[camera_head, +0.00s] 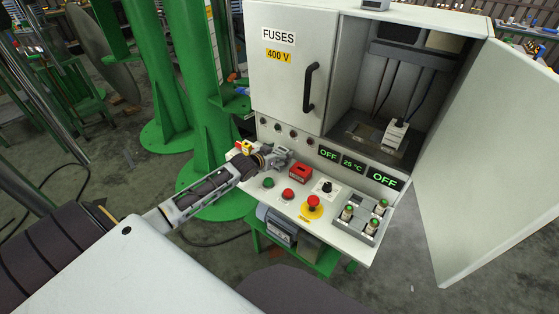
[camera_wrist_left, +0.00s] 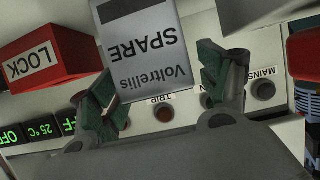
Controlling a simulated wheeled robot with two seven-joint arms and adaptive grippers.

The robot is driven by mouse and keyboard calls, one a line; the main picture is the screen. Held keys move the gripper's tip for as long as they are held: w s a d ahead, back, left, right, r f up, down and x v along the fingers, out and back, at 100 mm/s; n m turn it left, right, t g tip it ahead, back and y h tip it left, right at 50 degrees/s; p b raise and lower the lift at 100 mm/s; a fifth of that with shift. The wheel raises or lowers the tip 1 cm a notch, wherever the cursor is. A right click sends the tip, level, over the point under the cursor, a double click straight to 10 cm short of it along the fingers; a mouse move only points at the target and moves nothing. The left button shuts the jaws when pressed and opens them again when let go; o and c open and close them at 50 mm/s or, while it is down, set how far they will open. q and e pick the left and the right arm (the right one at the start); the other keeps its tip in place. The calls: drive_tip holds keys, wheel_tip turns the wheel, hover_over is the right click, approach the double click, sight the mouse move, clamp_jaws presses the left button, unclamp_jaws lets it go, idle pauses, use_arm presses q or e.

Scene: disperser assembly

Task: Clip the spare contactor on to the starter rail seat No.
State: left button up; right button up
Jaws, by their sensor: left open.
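The spare contactor (camera_wrist_left: 150,45) is a grey block marked "Voltrellis SPARE", upside down in the left wrist view. My left gripper (camera_wrist_left: 162,85) is open, with one green-padded finger on each side of the block's near end in that view. I cannot tell whether the fingers touch it. In the head view my left gripper (camera_head: 277,156) is over the left part of the sloping control panel and largely hides the contactor. Inside the open cabinet bay, a white block (camera_head: 396,136) stands on the floor below dark cables. I cannot make out the rail seat number. My right gripper is not in view.
A red LOCK box (camera_head: 295,175) is close beside my left gripper, as also in the wrist view (camera_wrist_left: 45,58). Push buttons, a red emergency knob (camera_head: 312,202) and a grey fuse tray (camera_head: 376,238) occupy the panel. The fuses door (camera_head: 287,75) is shut; the right door (camera_head: 490,160) is open.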

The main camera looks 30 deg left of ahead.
use_arm(q)
drive_tip(key=shift+w, duration=0.15)
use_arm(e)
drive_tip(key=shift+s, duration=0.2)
use_arm(q)
drive_tip(key=c, duration=1.3)
drive_tip(key=shift+r, duration=0.15)
drive_tip(key=shift+c, duration=0.2)
drive_tip(key=shift+r, duration=0.65)
wheel_tip(320, 180, up, 8)
drive_tip(key=shift+f+p, duration=0.2)
drive_tip(key=shift+p, duration=0.5)
drive_tip(key=shift+r, duration=0.35)
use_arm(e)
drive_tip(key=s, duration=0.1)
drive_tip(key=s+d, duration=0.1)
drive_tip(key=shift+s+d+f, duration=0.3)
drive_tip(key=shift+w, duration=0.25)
